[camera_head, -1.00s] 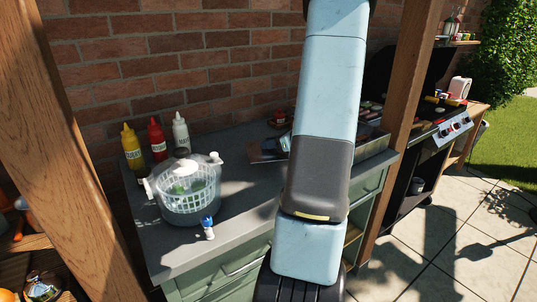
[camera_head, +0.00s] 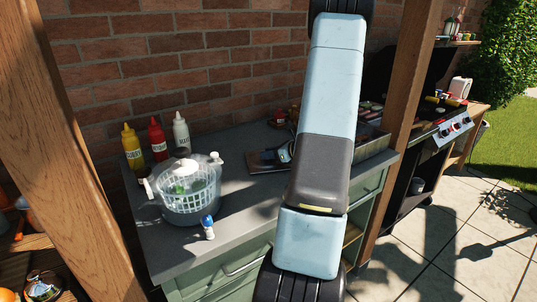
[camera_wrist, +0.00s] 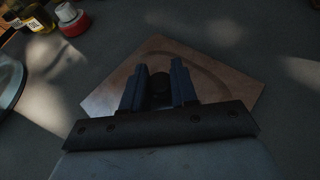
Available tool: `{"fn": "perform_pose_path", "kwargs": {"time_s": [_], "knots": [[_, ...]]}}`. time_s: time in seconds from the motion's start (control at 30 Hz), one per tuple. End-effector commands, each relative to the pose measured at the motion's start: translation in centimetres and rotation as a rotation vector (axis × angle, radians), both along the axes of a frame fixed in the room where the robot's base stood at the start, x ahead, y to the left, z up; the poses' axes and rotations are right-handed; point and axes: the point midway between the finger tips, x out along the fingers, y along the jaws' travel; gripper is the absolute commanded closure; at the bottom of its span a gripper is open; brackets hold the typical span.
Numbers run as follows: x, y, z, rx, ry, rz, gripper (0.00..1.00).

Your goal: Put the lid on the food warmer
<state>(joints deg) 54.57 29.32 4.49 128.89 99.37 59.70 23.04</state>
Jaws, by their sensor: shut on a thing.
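My gripper (camera_wrist: 159,88) has its two dark blue fingers on either side of a dark round knob (camera_wrist: 159,97), which looks like the lid's knob. The rest of the lid is hard to make out. A faint curved line shows over the wooden board below, and I cannot tell whether it is a lid edge or a mark in the board. In the head view part of my gripper end (camera_head: 285,153) shows left of my arm, over the board. A metal food tray (camera_head: 372,152), probably the food warmer, stands right of my arm and is partly hidden by it.
The wooden board (camera_wrist: 205,75) lies on the grey counter (camera_head: 180,252). A salad spinner (camera_head: 190,200), a small blue-topped shaker (camera_head: 207,228) and mustard (camera_head: 132,147), red (camera_head: 157,140) and white (camera_head: 181,133) bottles stand at the left. A wooden post (camera_head: 405,90) rises at the right.

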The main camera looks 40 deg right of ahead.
Motion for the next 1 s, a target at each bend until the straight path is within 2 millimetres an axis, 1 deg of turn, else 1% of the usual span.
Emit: {"fn": "perform_pose_path", "kwargs": {"time_s": [0.03,0.3,0.6,0.67,0.77,1.0], "knots": [[0.0,0.0,-0.1,0.001,0.000,0.000,0.71],[0.0,0.0,-0.1,0.001,0.000,0.000,0.47],[0.0,0.0,0.2,0.000,0.000,0.000,0.47],[-0.5,-0.2,0.3,0.001,0.000,-0.001,0.47],[-1.6,-0.7,0.8,-0.001,0.000,-0.003,0.47],[-5.7,-2.1,2.6,0.000,-0.001,-0.004,0.47]]}}
